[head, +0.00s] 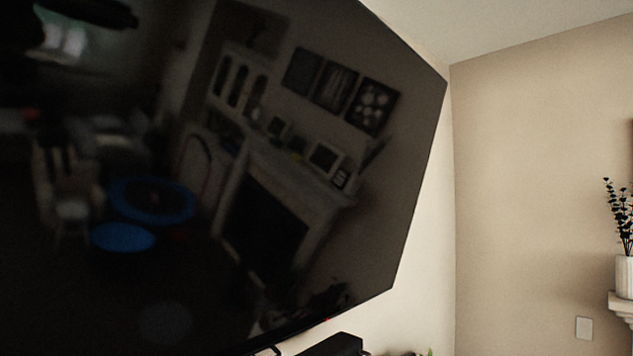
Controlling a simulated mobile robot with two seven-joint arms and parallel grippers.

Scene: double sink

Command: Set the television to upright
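The television (300,210) is a large, dark, glossy screen that fills the left and middle of the head view. Its right edge and lower right corner show, and it looks tilted in the picture. Its left side runs out of view. A small part of its stand or foot (268,351) shows below its lower edge. The screen reflects a room with a fireplace, shelves and blue round things. Neither of my grippers is in view.
A black box-like object (333,346) stands below the television's lower edge. Beige walls (535,180) meet in a corner to the right. A white vase (624,276) with green stems stands on a white ledge (622,306) at the far right. A white wall plate (583,328) is below.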

